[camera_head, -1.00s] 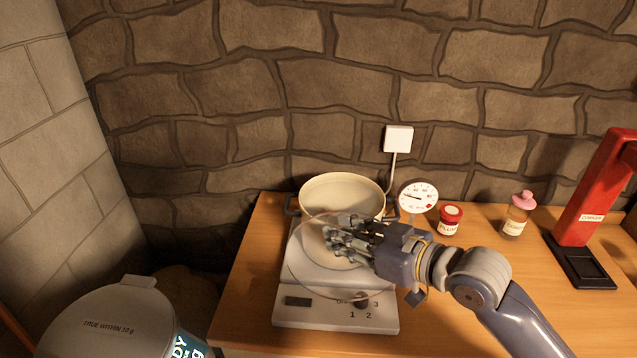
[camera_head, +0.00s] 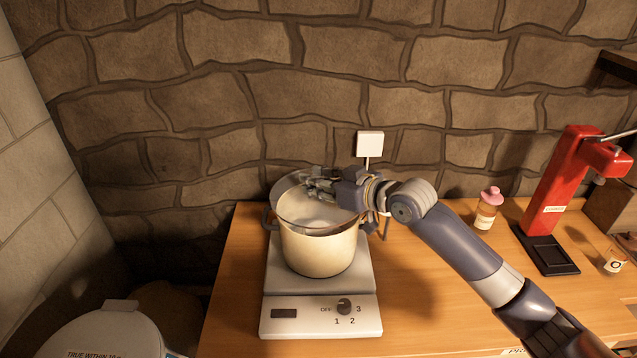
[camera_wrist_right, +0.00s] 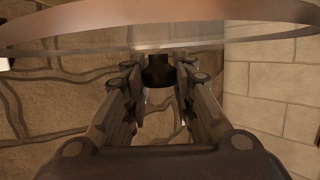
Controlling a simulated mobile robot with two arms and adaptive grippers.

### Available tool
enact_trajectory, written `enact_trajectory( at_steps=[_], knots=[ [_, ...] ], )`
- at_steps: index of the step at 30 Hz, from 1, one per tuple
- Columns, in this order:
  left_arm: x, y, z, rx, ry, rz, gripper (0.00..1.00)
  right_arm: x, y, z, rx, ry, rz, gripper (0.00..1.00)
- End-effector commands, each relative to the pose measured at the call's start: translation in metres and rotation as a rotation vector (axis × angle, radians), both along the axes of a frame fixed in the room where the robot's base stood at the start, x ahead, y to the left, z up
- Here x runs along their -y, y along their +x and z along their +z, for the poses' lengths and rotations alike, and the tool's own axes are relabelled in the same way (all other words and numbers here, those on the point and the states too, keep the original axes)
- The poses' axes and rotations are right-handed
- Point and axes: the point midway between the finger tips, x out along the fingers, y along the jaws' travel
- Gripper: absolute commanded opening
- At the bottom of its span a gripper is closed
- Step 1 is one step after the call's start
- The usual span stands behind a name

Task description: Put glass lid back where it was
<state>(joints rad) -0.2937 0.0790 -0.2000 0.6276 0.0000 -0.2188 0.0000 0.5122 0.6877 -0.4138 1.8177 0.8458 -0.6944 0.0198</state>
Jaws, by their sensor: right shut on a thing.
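My right gripper (camera_head: 320,189) reaches in from the right over the cream pot (camera_head: 319,251). It is shut on the dark knob (camera_wrist_right: 158,72) of the clear glass lid (camera_head: 287,186). The lid is over the pot's mouth, its far left part showing beyond the pot's rim; I cannot tell whether it touches the rim. In the right wrist view the lid's rim (camera_wrist_right: 80,25) crosses the top, with the knob between the fingers. The pot stands upright on the white hot plate (camera_head: 320,320), partly hidden by the hand. My left gripper is not in view.
The wooden table (camera_head: 425,310) is clear right of the hot plate. A pink-topped bottle (camera_head: 487,209), a red stand (camera_head: 562,180) and a small jar (camera_head: 614,261) are farther right. A stone wall is close behind. A grey-lidded bin (camera_head: 105,335) is at lower left.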

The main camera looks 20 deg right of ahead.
Motion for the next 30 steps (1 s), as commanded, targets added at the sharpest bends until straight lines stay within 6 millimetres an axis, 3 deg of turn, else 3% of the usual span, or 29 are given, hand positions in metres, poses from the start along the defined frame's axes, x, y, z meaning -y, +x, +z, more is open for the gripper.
enact_trajectory(
  at_steps=[3,7,17,30],
  knots=[
    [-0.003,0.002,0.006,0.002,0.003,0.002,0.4,0.006,0.016,0.002,0.004,0.002,0.0,0.0],
    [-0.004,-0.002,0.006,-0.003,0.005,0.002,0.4,0.008,0.023,0.0,0.005,0.002,0.001,0.0],
    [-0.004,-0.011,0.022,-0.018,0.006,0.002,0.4,0.009,0.023,-0.033,0.004,0.002,0.0,0.0],
    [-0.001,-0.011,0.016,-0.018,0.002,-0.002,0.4,0.009,0.023,-0.041,0.005,0.002,0.0,0.0]
  ],
)
